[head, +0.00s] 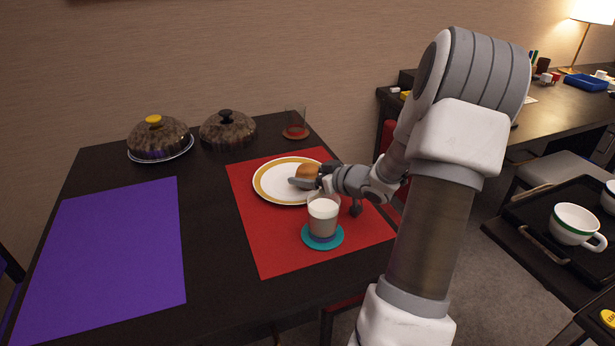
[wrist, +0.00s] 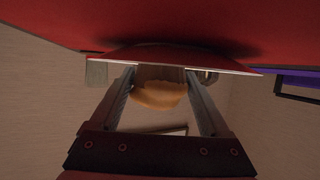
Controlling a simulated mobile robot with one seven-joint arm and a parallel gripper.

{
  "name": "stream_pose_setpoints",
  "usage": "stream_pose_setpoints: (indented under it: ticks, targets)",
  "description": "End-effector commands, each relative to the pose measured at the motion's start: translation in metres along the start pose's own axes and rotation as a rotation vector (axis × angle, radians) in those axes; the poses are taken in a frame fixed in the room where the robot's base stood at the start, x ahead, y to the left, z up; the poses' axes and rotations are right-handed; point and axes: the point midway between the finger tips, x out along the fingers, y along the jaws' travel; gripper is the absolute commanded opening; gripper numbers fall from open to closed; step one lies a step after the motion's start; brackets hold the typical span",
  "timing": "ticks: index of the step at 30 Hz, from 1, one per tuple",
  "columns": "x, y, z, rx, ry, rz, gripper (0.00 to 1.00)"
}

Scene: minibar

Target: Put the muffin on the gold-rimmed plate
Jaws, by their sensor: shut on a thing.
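The muffin (head: 307,170) is golden-brown and shows over the right part of the gold-rimmed plate (head: 262,189), which is white with a gold band and lies on the red mat. My gripper (head: 304,181) reaches in from the right and is shut on the muffin. In the wrist view the muffin (wrist: 158,95) sits between the two fingers of my gripper (wrist: 160,78). Part of the muffin and the plate's right edge are hidden by my gripper. I cannot tell whether the muffin touches the plate.
A glass of milk (head: 323,215) stands on a teal coaster (head: 338,241) just in front of the plate, close to my wrist. Two domed covers (head: 160,140) (head: 228,130) and an empty glass (head: 295,120) stand at the back. The purple mat (head: 110,245) is bare.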

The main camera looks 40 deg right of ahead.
Motion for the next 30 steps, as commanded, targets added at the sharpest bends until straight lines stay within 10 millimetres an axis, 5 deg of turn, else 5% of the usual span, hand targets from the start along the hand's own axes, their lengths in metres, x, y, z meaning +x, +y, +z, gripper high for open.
stream_pose_setpoints:
  ticks: [2,3,5,17,30]
  targets:
    - [0.001,0.0,0.003,0.001,0.0,-0.001,0.24]
    - [0.002,0.0,0.003,0.002,0.0,0.0,0.82]
    - [0.001,0.0,0.003,0.001,0.0,0.0,0.92]
    - [-0.004,0.001,-0.002,-0.001,-0.001,0.001,0.92]
    - [-0.092,0.001,-0.004,0.002,-0.001,0.003,0.92]
